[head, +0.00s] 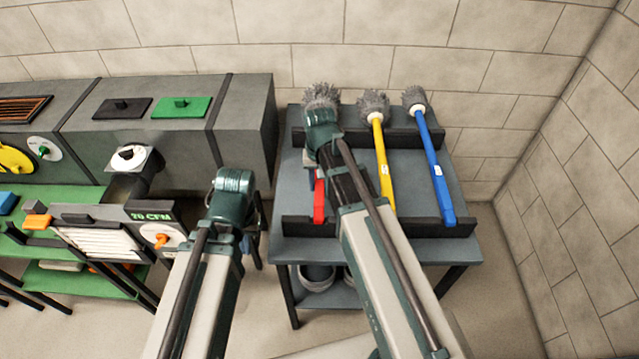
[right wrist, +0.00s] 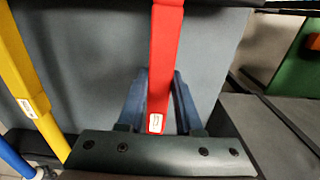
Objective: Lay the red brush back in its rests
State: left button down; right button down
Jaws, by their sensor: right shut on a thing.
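The red brush (head: 319,203) is over the left part of the grey table (head: 462,250), its handle pointing toward the front. Its grey bristle head (head: 322,95) shows at the back, and my right arm hides much of the handle. In the right wrist view, the red handle (right wrist: 167,45) runs between the blue fingers of my right gripper (right wrist: 159,88), which is shut on it. The dark front rest (head: 430,229) and back rest (head: 350,139) cross the table. I cannot tell whether the handle touches them. My left gripper (head: 247,240) hangs left of the table, mostly hidden by its wrist.
A yellow brush (head: 383,165) and a blue brush (head: 434,170) lie across the rests to the right. A grey duct (head: 245,125) and a green bench (head: 85,283) stand left. Dark round containers (head: 318,275) sit on the lower shelf.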

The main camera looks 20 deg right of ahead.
jog(key=c, duration=0.5)
grip_release()
jog(key=shift+r, duration=0.1)
notch_tip(320, 180, up, 14)
jog(key=p, duration=1.4)
jog(key=s+a+f+n+h+b, duration=0.1)
jog(key=s+a+f+n+b, duration=0.1)
jog(key=s+a+n, duration=0.5)
jog(key=s+a, duration=0.3)
jog(key=s, duration=0.4)
jog(key=shift+s+a+f+b, duration=0.15)
jog(key=shift+a+f+b, duration=0.1)
jog(key=shift+f+b, duration=0.05)
